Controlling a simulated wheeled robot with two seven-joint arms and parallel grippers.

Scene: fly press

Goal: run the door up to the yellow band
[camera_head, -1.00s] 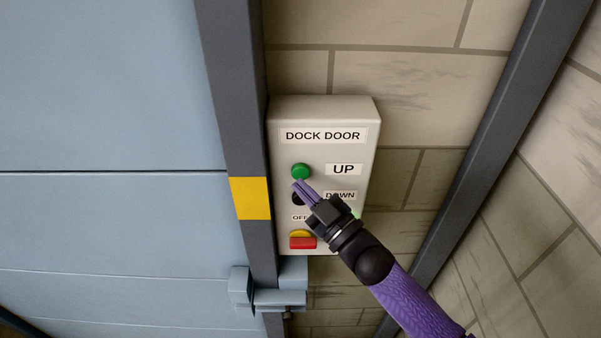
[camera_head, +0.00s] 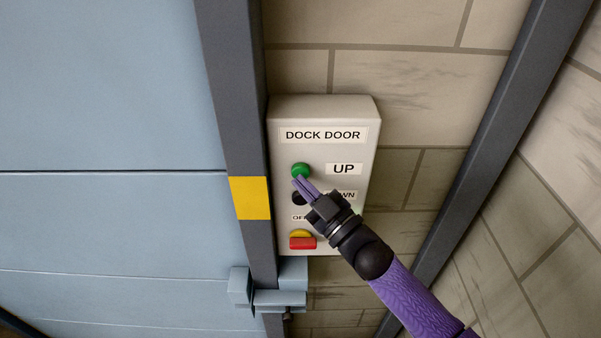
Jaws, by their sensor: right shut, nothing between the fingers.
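The pale blue dock door (camera_head: 110,225) fills the left of the view. The yellow band (camera_head: 250,198) is painted on the dark grey door post. A pale blue bracket (camera_head: 268,290) at the door's edge sits at the post, below the yellow band. The control box (camera_head: 285,115) reads DOCK DOOR. It has a green UP button (camera_head: 300,170), a black DOWN button (camera_head: 298,198) partly hidden by my gripper, and a red switch (camera_head: 302,243). My right gripper (camera_head: 297,181) is shut and empty, its tips at the green button's lower edge; contact is unclear. My left gripper is not in view.
A tan block wall (camera_head: 420,90) stands behind the box. A second dark grey post (camera_head: 500,130) slants down the right side, behind my right arm. Free room lies in front of the wall to the upper right.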

